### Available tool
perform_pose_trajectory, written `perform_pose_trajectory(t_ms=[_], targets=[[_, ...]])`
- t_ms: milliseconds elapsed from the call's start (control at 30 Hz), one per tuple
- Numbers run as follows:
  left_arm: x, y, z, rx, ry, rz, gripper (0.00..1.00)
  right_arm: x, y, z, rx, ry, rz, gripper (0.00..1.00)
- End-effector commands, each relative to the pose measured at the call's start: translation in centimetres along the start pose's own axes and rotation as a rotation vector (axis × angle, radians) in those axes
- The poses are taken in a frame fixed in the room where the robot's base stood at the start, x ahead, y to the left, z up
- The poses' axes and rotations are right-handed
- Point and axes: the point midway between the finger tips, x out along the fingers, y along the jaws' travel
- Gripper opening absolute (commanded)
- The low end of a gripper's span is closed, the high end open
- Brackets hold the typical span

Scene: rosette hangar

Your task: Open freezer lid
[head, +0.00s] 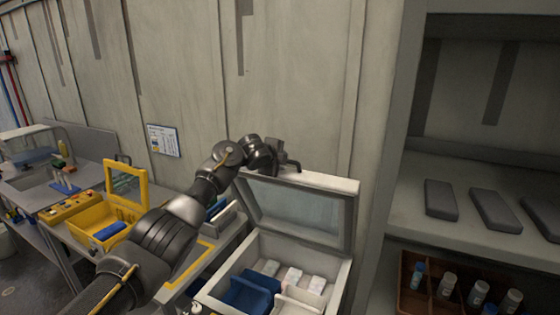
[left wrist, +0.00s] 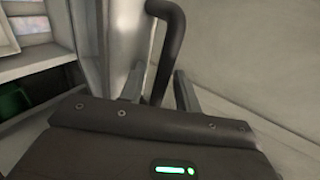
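The freezer (head: 338,285) is a white chest at the lower middle of the head view. Its lid (head: 348,187), with a pale frame and grey panel, stands raised and tilted back near the wall, so the inside shows. My left gripper (head: 284,160) is at the lid's top edge. In the left wrist view, a dark curved handle (left wrist: 172,35) passes between the fingers of my left gripper (left wrist: 160,80). Narrow gaps show on both sides of the handle, so the fingers look open around it. My right gripper is not in view.
The freezer holds a blue bin (head: 248,293) and several white packs (head: 292,277). A yellow case (head: 127,187) stands open on the bench to the left. A shelf unit (head: 412,208) with grey blocks and a bottle crate (head: 407,285) stands right. The wall is close behind the lid.

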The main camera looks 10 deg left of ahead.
Motion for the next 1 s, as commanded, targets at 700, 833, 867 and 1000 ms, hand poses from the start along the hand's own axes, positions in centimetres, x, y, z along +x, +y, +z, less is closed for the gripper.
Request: perform_pose_trajectory(t_ms=[700,833,867,1000], targets=[[-9.5,-0.1,-0.8,0.007,0.006,-0.001,0.32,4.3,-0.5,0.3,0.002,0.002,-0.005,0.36],[-10.2,-0.1,-0.8,0.007,0.005,0.000,0.32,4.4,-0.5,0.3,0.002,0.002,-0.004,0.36],[-10.3,-0.1,-0.8,0.008,0.005,0.000,0.32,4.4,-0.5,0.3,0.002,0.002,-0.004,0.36],[-10.5,-0.1,-0.8,0.006,0.003,0.000,0.32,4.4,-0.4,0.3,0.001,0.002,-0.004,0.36]])
